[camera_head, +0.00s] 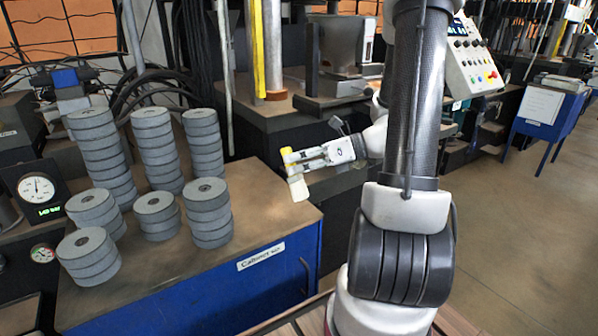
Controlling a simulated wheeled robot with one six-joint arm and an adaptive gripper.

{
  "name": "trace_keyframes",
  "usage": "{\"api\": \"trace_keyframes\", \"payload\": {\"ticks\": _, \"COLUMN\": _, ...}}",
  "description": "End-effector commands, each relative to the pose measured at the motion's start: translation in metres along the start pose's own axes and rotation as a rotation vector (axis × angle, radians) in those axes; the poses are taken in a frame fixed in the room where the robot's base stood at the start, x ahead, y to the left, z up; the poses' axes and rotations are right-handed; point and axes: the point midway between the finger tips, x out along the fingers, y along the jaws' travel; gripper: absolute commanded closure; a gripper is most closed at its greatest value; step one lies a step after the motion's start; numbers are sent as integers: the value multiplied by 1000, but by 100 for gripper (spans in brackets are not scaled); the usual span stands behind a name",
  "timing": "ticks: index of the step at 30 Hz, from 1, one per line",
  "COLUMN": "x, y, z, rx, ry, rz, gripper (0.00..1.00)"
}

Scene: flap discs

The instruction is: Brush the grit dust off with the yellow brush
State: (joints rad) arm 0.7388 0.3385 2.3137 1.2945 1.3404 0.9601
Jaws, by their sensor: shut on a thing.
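My gripper (294,161) is shut on the yellow brush (287,155). The brush has a yellow handle and a pale head (298,189) that hangs below the fingers. The gripper is above the right end of the blue cabinet's brown top (262,199), to the right of the stacks of grey flap discs. The nearest stack is the front right one (208,212). The brush looks apart from the discs; whether it touches the top I cannot tell. The top looks dusty brown, but separate grit is too small to make out.
Several grey disc stacks (100,155) fill the left and middle of the cabinet top. A dial gauge (38,190) stands at the left edge. Machines (338,50) stand behind the cabinet. A blue stand (548,105) is at the far right, with open floor before it.

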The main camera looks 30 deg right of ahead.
Motion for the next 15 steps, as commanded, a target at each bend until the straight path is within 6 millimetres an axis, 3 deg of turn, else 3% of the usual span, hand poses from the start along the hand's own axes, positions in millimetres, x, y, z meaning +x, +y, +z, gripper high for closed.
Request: {"api": "trace_keyframes", "payload": {"ticks": 15, "x": -10, "y": 18, "z": 30, "rx": -3, "ry": 3, "rz": 6, "gripper": 100}}
